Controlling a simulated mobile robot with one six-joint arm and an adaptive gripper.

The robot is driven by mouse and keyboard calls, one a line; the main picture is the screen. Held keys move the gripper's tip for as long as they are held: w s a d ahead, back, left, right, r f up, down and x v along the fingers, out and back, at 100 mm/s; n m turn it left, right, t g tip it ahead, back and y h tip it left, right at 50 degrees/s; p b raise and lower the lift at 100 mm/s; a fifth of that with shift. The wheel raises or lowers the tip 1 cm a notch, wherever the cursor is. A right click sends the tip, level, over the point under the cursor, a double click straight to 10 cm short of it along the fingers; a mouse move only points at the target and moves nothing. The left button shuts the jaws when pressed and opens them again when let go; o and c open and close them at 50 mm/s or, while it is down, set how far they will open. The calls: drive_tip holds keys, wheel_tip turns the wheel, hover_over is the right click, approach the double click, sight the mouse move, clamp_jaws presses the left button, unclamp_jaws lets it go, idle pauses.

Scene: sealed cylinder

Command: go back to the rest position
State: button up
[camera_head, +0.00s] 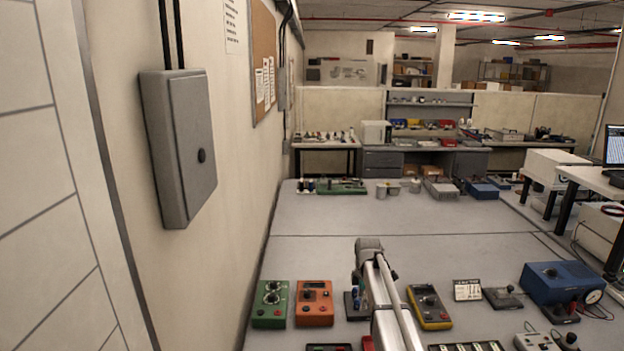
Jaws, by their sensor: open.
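My arm rises from the bottom edge, right of the middle, over the near bench, and a grey rounded joint shows at its upper end. I cannot make out my gripper or its fingers in this view. No sealed cylinder can be told for certain. Several small grey cans (393,189) stand at the far side of the bench, too small to identify.
The bench (330,249) is bare across its middle. Near my arm are a green box (270,303), an orange box (314,303), a yellow meter (429,307) and a blue device (561,283). A wall with a grey cabinet (180,146) closes the left side.

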drive_tip(key=s+f+m+b, duration=0.2)
drive_tip(key=s+m, duration=0.1)
drive_tip(key=s, duration=0.2)
drive_tip(key=s+f+m+b, duration=0.2)
drive_tip(key=s+m, duration=0.1)
drive_tip(key=s, duration=0.3)
drive_tip(key=s+f+m+b, duration=0.2)
drive_tip(key=s+m, duration=0.1)
drive_tip(key=s, duration=0.3)
drive_tip(key=shift+s+d+m, duration=0.1)
drive_tip(key=shift+d+m, duration=0.05)
drive_tip(key=shift+m, duration=0.15)
drive_tip(key=s+f+m+b, duration=0.4)
drive_tip(key=s+m, duration=0.4)
drive_tip(key=s, duration=0.4)
drive_tip(key=shift+s, duration=0.3)
drive_tip(key=shift+d, duration=0.1)
